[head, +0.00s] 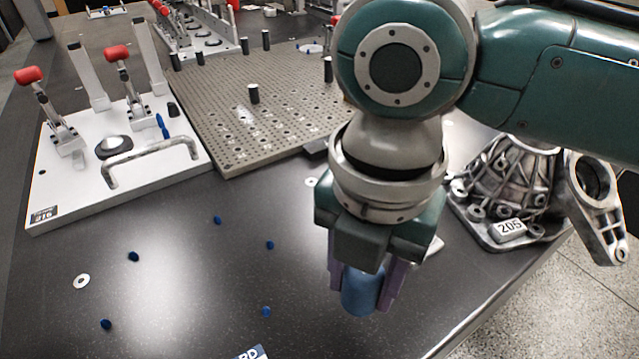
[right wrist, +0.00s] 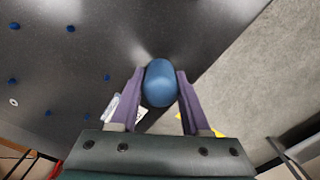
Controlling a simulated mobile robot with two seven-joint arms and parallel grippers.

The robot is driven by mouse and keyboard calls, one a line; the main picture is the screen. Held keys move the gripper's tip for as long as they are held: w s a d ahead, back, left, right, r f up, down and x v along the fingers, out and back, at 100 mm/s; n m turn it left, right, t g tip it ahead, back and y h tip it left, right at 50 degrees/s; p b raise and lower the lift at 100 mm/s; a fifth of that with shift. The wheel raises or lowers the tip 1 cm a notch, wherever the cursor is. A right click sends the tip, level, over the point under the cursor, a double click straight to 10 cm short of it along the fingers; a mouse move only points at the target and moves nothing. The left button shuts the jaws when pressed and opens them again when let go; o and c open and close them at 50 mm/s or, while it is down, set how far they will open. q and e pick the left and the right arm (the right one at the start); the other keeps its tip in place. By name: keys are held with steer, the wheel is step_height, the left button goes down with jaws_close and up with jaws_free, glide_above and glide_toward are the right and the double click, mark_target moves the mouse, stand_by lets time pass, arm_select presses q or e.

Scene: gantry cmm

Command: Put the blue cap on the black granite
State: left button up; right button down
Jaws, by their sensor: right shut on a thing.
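The blue cap (head: 360,292) is a smooth rounded blue piece, held between the purple fingers of my right gripper (head: 368,290). The gripper is shut on it and points down over the black granite (head: 190,290), near its right edge. In the right wrist view the blue cap (right wrist: 160,83) sits between the fingertips (right wrist: 160,88), with dark granite (right wrist: 110,45) behind it and the grey floor to its right. The gap between cap and granite is hard to judge. My left gripper is not in view.
Several small blue pieces (head: 134,256) and a washer (head: 82,281) lie on the granite. A white fixture plate (head: 120,190) with red-handled clamps and a perforated plate (head: 240,120) with black pins stand farther back. A metal casting (head: 510,190) stands at right. The front middle granite is mostly free.

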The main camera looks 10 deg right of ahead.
mark_target(355, 319)
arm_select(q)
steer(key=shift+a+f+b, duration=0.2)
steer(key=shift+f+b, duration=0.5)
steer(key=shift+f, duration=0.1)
arm_select(e)
steer(key=shift+f, duration=2.25)
steer(key=shift+f, duration=0.1)
steer(key=shift+c, duration=1.8)
jaws_free()
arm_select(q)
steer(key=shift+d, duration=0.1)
